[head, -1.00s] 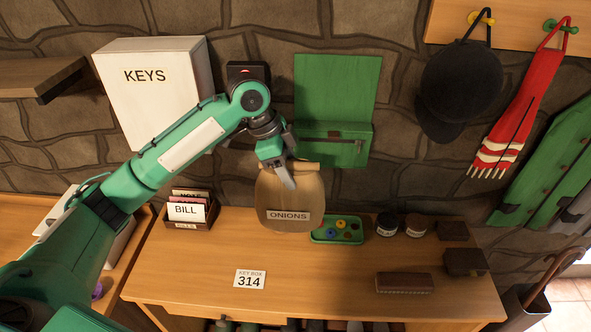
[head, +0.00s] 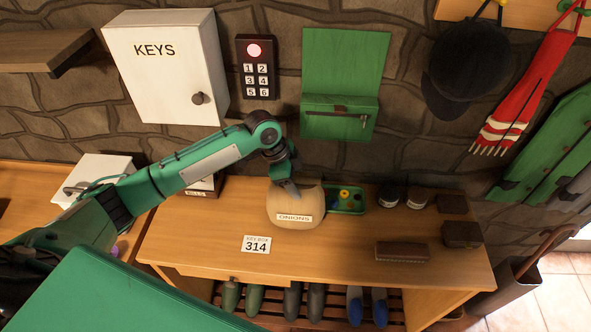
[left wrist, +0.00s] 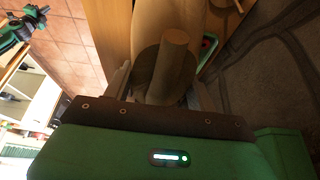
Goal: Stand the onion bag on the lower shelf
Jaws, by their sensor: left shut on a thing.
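The onion bag (head: 295,209) is tan with an ONIONS label and hangs upright from my left gripper (head: 288,185), over the middle of the bench top. I cannot tell whether its bottom touches the bench. In the left wrist view, the gripper (left wrist: 163,88) is shut on the bag's round wooden handle (left wrist: 168,62), with a finger on each side. Part of the tan bag (left wrist: 230,35) shows beyond it. The lower shelf (head: 336,307) is a reddish slatted rack under the bench, partly hidden by the bench top.
Boots (head: 303,300) and blue shoes (head: 367,305) stand on the rack. The front left of the bench top is clear.

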